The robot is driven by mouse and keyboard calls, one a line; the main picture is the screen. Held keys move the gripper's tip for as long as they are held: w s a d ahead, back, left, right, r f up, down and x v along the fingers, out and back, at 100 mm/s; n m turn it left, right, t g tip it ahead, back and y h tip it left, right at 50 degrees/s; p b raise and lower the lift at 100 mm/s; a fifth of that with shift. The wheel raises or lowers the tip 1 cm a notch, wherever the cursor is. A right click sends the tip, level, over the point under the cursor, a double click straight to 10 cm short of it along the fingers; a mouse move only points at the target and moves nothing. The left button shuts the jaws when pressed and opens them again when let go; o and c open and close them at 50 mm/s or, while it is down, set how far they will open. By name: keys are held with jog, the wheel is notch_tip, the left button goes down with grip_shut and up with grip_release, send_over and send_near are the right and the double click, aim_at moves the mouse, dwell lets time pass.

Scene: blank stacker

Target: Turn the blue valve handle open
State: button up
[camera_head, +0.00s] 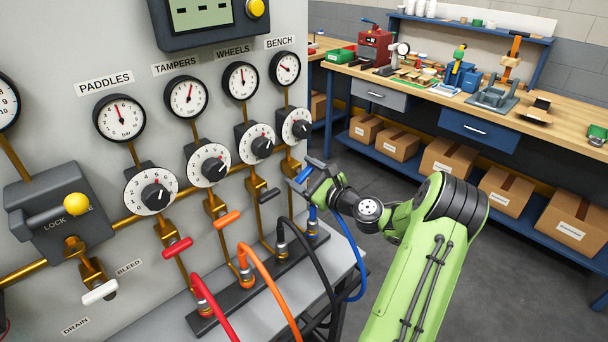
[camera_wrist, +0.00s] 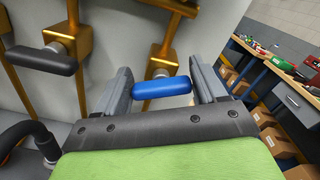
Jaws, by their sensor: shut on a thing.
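The blue valve handle (camera_wrist: 162,88) lies lengthwise between the two fingers of my gripper (camera_wrist: 160,82) in the wrist view, with one finger at each end. My gripper is shut on it. The handle lies crosswise to its brass pipe (camera_wrist: 168,45). In the head view the blue handle (camera_head: 303,175) shows only as a small patch, mostly hidden by my gripper (camera_head: 308,170). It sits at the foot of the BENCH column, below the BENCH gauge (camera_head: 285,68) and its black knob (camera_head: 301,129).
A black handle (camera_head: 269,195) is close on the left, then an orange handle (camera_head: 228,219) and a red handle (camera_head: 178,248). A blue hose (camera_head: 352,255) and a black hose (camera_head: 318,262) hang below my gripper. A workbench (camera_head: 425,87) stands behind on the right.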

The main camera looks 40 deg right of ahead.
jog(key=n+b, duration=0.1)
jog(key=n, duration=0.1)
jog(key=n+b, duration=0.1)
jog(key=n, duration=0.1)
jog(key=n+b, duration=0.1)
jog(key=n, duration=0.1)
jog(key=shift+a+f, duration=0.15)
jog(key=shift+f, duration=0.2)
jog(key=n+b, duration=0.3)
jog(key=n, duration=0.1)
jog(key=shift+f+n, duration=0.1)
jog(key=shift+n, duration=0.2)
jog(key=shift+n+b, duration=0.8)
jog(key=shift+n, duration=0.1)
jog(key=o, duration=1)
jog(key=shift+c, duration=0.2)
jog(key=s+p, duration=0.1)
jog(key=s, duration=1.4)
jog(key=shift+s, duration=0.4)
jog(key=shift+d, duration=0.2)
